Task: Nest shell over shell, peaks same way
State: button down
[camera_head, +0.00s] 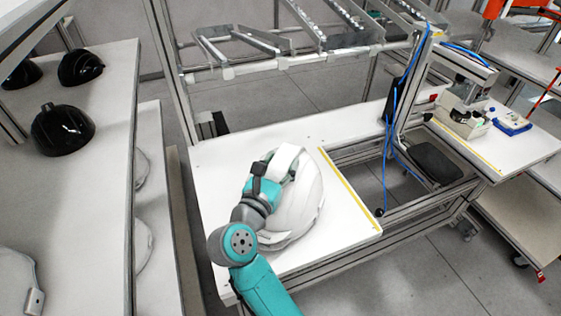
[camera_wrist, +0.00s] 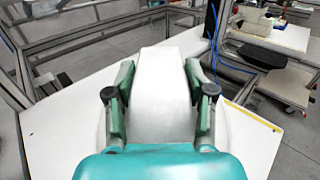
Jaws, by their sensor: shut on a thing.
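A white helmet shell (camera_head: 302,205) is on or just above the white worktable, partly hidden by my arm. My gripper (camera_head: 279,166) is over its upper part and shut on a white shell part. In the wrist view, the white shell surface (camera_wrist: 164,95) fills the space between the two green fingers of my gripper (camera_wrist: 160,75), one on each side. I cannot tell from these views whether there is one white shell here or two nested, nor which way a peak points.
The white worktable (camera_head: 220,185) has free room left of the shell and a yellow strip (camera_head: 348,188) at its right edge. A metal rack frame (camera_head: 265,65) rises behind. Black shells (camera_head: 62,130) and a white one (camera_head: 18,282) sit on the left shelf.

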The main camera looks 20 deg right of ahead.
jog(key=shift+f, duration=0.15)
jog(key=shift+c, duration=1.6)
grip_release()
jog(key=v, duration=1.2)
